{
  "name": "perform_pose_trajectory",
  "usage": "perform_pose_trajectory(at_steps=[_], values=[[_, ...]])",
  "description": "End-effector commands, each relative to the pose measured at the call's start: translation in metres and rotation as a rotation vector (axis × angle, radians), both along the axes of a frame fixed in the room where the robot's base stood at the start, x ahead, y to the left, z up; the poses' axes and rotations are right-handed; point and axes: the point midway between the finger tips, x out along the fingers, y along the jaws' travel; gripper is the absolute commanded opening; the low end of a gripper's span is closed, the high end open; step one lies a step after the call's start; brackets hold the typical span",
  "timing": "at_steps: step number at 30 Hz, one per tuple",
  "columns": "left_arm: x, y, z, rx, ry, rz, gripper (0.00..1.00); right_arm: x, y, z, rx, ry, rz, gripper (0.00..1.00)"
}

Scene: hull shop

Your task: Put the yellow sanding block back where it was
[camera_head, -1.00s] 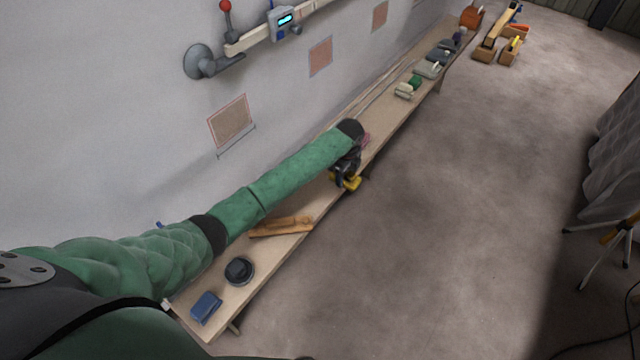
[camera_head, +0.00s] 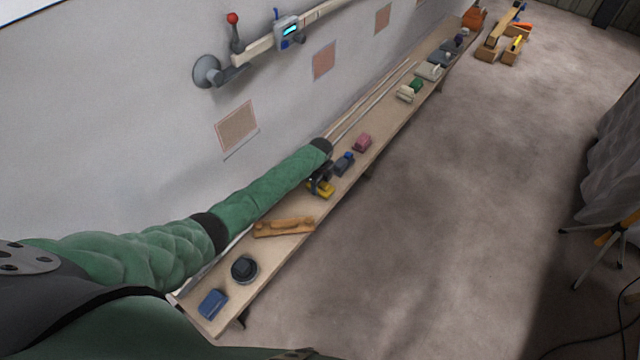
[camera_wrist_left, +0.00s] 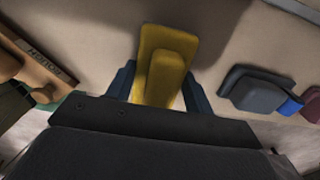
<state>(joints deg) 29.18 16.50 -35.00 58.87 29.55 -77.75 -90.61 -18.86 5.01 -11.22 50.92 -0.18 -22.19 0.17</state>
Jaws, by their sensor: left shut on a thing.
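The yellow sanding block (camera_head: 321,188) is in my left gripper (camera_head: 318,182), over the long bench between a wooden tool and a dark block with a blue part. In the left wrist view the yellow block (camera_wrist_left: 165,62) sits between the two dark fingers of the left gripper (camera_wrist_left: 157,88), which are shut on it. A shadow lies beside it on the bench top. I cannot tell whether the block touches the bench. My right gripper is not in view.
The narrow bench (camera_head: 385,125) runs along the wall. The wooden tool (camera_head: 284,227) lies nearer, with a round black item (camera_head: 244,269) and a blue block (camera_head: 212,304). The dark block (camera_head: 344,164) and a pink block (camera_head: 363,142) stand farther along.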

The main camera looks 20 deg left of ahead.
Motion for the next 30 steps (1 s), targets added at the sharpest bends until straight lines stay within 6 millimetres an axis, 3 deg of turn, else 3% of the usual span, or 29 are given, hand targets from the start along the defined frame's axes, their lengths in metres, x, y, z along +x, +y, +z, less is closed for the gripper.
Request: perform_pose_trajectory(at_steps=[4, 15, 16, 19, 30], values=[[0.0001, 0.0000, -0.0079, 0.001, 0.000, 0.001, 0.32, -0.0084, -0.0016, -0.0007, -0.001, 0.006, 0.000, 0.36], [-0.0001, 0.0001, -0.0112, 0.001, 0.000, 0.000, 0.32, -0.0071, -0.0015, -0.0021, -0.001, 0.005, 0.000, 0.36], [-0.0002, 0.0002, -0.0112, 0.001, 0.000, 0.000, 0.54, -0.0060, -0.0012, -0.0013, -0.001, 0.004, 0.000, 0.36], [-0.0002, 0.0002, -0.0107, 0.001, 0.000, 0.000, 0.74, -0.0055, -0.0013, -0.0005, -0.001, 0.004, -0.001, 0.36], [0.0001, 0.0002, -0.0078, 0.001, 0.000, 0.000, 0.74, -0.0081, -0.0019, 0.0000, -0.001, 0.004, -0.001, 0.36]])
